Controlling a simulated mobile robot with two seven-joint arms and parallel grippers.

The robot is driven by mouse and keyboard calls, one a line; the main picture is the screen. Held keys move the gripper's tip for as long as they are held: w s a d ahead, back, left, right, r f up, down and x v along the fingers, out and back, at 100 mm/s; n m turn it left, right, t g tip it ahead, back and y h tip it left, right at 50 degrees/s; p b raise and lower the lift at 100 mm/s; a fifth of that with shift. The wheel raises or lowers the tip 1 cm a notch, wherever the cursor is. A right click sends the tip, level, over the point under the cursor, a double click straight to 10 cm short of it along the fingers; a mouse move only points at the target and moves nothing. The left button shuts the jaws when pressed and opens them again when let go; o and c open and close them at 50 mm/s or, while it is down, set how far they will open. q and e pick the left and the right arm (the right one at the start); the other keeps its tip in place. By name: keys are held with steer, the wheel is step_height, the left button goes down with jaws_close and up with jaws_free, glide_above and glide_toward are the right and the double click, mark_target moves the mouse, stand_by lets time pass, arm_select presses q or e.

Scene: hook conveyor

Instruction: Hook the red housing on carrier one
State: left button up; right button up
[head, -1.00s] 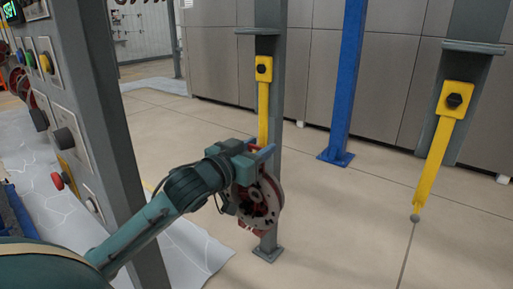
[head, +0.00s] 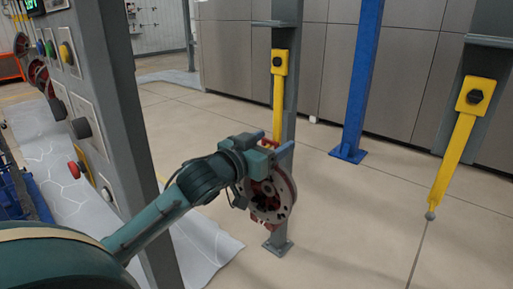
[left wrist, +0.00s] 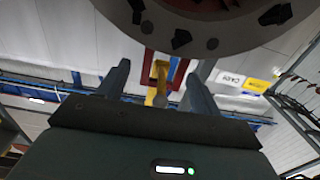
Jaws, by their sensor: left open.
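My left gripper (head: 282,143) is open at the handle, just above the housing. In the left wrist view the housing (left wrist: 205,28) fills the top. The yellow carrier (left wrist: 160,85) and red handle (left wrist: 178,72) show between the spread fingers (left wrist: 160,85), which appear apart from them. My right gripper is out of view.
A second yellow carrier (head: 452,160) hangs empty at the right. A grey post (head: 289,110) stands behind the first carrier, and a blue post (head: 360,85) further back. A grey panel with buttons (head: 75,100) stands close at the left. The floor at lower right is clear.

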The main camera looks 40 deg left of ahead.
arm_select(q)
steer(key=s+a+p, duration=0.1)
steer(key=s+p, duration=0.6)
steer(key=s, duration=0.6)
steer(key=shift+r, duration=0.25)
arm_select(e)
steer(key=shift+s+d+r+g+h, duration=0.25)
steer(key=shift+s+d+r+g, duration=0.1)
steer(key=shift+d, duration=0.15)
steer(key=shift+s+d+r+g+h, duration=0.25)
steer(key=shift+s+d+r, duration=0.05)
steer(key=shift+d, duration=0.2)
arm_select(q)
steer(key=shift+w+f, duration=0.1)
steer(key=s+d+f+g, duration=0.1)
steer(key=d+f+g, duration=0.1)
steer(key=f, duration=0.9)
steer(key=s+d+f+g, duration=0.1)
steer(key=d+f+g, duration=0.2)
steer(key=f, duration=0.8)
steer(key=s+d+f+m+g+h, duration=0.1)
steer(key=s+d+f+m+g, duration=0.1)
steer(key=s+d+f, duration=0.5)
steer(key=d+f+g, duration=0.1)
steer(key=d+f, duration=0.3)
steer(key=f, duration=0.1)
steer(key=shift+d+h, duration=0.3)
steer(key=shift+d, duration=0.1)
